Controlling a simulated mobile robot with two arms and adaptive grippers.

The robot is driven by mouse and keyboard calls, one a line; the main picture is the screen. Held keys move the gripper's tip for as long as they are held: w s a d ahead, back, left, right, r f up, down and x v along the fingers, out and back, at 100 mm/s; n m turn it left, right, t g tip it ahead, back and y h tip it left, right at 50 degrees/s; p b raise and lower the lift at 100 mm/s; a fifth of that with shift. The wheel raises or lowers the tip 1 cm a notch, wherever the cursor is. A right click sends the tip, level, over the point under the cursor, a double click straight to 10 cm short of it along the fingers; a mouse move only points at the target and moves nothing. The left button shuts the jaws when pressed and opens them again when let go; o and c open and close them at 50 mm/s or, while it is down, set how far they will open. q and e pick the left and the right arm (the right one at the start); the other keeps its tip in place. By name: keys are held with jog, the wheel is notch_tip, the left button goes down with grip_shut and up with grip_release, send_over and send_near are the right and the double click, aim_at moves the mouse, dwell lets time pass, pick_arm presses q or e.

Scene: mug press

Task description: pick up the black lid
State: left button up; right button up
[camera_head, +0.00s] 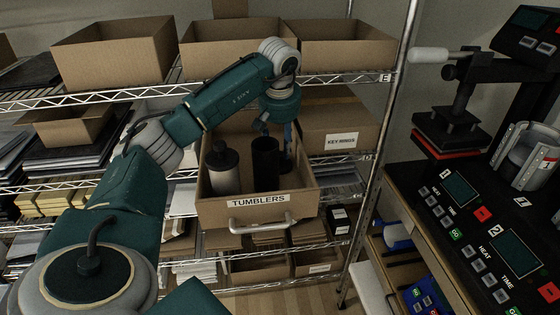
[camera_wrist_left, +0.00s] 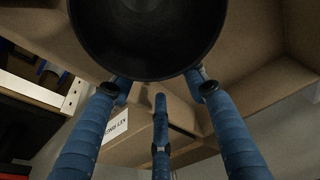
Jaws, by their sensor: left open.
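My left gripper (camera_head: 278,138) reaches down into the back right of the cardboard bin labelled TUMBLERS (camera_head: 258,207). It is open, with its blue fingers behind and beside a dark open-topped tumbler (camera_head: 265,165). A grey tumbler (camera_head: 225,180) topped by a black lid (camera_head: 222,154) stands to the left, apart from the gripper. In the left wrist view a large round black thing (camera_wrist_left: 150,35) fills the top middle, close to the spread blue fingers (camera_wrist_left: 160,92). I cannot tell whether it is a lid or the dark tumbler, or whether the fingers touch it. My right gripper is not in view.
The bin has a front handle (camera_head: 262,225) and sits on a wire rack. A KEY-RINGS bin (camera_head: 345,138) stands right of it, and a shelf edge (camera_head: 330,80) with more boxes lies above. A rack post (camera_head: 385,140) separates this from the press machine (camera_head: 455,135).

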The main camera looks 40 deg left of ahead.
pick_arm(q)
jog(key=shift+w+a+f+p, duration=0.1)
jog(key=shift+a+f+p, duration=0.1)
jog(key=shift+f+p, duration=0.35)
jog(key=p+x, duration=0.1)
jog(key=x, duration=0.2)
jog(key=shift+w+a+f+p, duration=0.1)
jog(key=shift+a+f+p, duration=0.05)
jog(key=shift+f+p, duration=0.15)
jog(key=shift+w+a+f, duration=0.1)
jog(key=shift+f, duration=0.2)
jog(key=c, duration=1)
